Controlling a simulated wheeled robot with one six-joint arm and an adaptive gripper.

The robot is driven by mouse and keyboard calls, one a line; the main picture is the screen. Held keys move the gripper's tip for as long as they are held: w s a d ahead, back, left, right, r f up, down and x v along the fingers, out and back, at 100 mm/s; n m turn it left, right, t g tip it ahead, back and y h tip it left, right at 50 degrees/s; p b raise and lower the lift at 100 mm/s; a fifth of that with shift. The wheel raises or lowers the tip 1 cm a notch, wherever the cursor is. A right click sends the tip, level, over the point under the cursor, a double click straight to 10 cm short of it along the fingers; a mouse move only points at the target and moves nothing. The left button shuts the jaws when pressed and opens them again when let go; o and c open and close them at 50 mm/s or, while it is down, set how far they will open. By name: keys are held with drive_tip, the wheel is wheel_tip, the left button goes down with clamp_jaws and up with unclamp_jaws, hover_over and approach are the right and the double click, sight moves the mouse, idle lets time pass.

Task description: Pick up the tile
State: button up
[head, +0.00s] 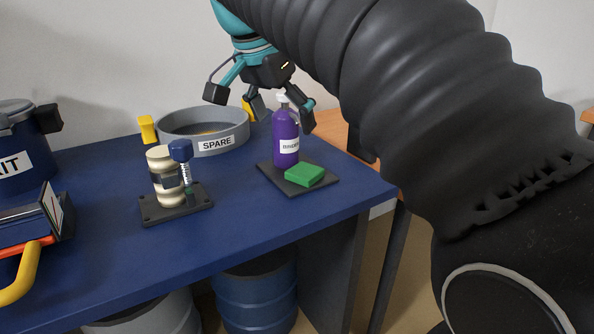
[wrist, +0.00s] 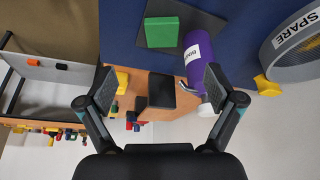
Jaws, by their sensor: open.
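My gripper (head: 260,106) is open and empty, above the far right part of the blue bench, near the purple bottle. In the wrist view its two fingers (wrist: 160,89) are spread wide. Neither piece is labelled as the tile.
The purple bottle (head: 285,138) with a white top stands on the dark plate. A grey round pan marked SPARE (head: 238,126) is behind left. The blue bench (head: 250,212) is clear in front.

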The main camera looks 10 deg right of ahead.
drive_tip(key=b, duration=0.1)
hover_over(299, 174)
drive_tip(key=s+a, duration=0.2)
drive_tip(key=f, duration=0.7)
drive_tip(key=shift+w+d, duration=0.15)
drive_tip(key=shift+d, duration=0.05)
drive_tip(key=shift+a+x, duration=0.1)
drive_tip(key=shift+x, duration=1.2)
drive_tip(key=shift+a+x, duration=0.15)
drive_tip(key=shift+x, duration=1.15)
drive_tip(key=shift+f, duration=0.1)
drive_tip(key=c, duration=1.4)
